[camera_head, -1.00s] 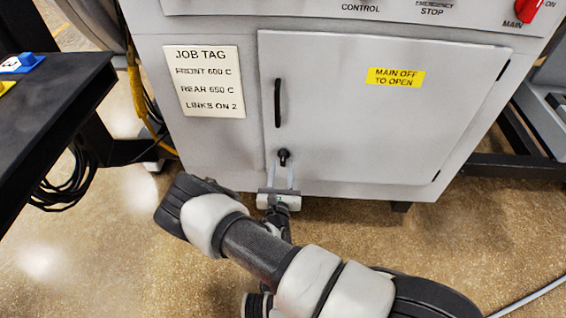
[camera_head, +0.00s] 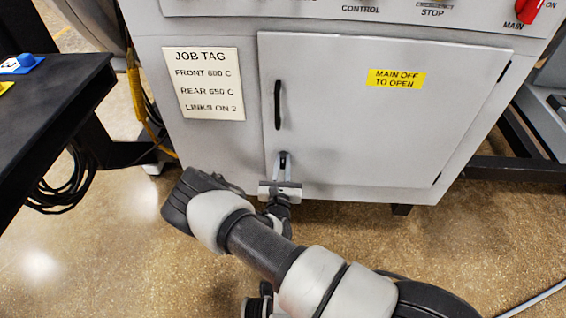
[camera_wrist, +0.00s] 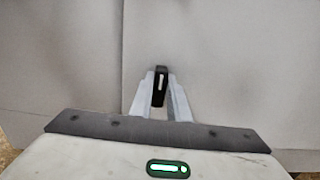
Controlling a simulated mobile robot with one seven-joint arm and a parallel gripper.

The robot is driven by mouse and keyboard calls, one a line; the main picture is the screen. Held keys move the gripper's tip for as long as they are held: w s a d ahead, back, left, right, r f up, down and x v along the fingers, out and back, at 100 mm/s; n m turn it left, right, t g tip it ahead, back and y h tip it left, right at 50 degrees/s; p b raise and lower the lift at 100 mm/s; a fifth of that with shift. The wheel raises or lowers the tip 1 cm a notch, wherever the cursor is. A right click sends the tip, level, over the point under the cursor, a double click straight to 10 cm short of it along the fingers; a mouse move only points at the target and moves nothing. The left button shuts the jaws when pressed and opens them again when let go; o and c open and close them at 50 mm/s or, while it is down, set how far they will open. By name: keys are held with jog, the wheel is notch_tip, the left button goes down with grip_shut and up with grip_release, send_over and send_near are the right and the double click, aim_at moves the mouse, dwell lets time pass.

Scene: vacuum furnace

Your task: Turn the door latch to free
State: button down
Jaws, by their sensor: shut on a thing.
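The grey cabinet door (camera_head: 350,120) is closed, with a black vertical handle (camera_head: 277,105) near its left edge. Below the handle is the small black door latch (camera_head: 284,156). My gripper (camera_head: 283,163) is at the latch, its two fingers closed in on either side of it. In the wrist view the latch (camera_wrist: 161,78) stands upright between the fingertips of my gripper (camera_wrist: 160,90), with a pale mark on its face. The fingers partly cover the latch's sides and base.
A job tag (camera_head: 209,84) is on the panel left of the door. A yellow label (camera_head: 395,79) on the door reads "MAIN OFF TO OPEN". The red main switch (camera_head: 527,9) is at upper right. A dark table (camera_head: 60,100) stands at left, with cables below it.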

jog(key=m+p, duration=0.2)
jog(key=m, duration=0.1)
jog(key=shift+d+m+p, duration=0.15)
jog(key=shift+m+p, duration=0.25)
jog(key=m+p, duration=0.2)
jog(key=m, duration=0.2)
jog(key=shift+d+m, duration=0.1)
jog(key=shift+m, duration=0.2)
jog(key=m+p, duration=0.1)
jog(key=m, duration=0.4)
jog(key=shift+f+p, duration=0.2)
jog(key=shift+p, duration=0.1)
jog(key=shift+s+f+m, duration=0.1)
jog(key=shift+f+m, duration=0.05)
jog(key=shift+m, duration=1.05)
jog(key=c, duration=1.7)
grip_release()
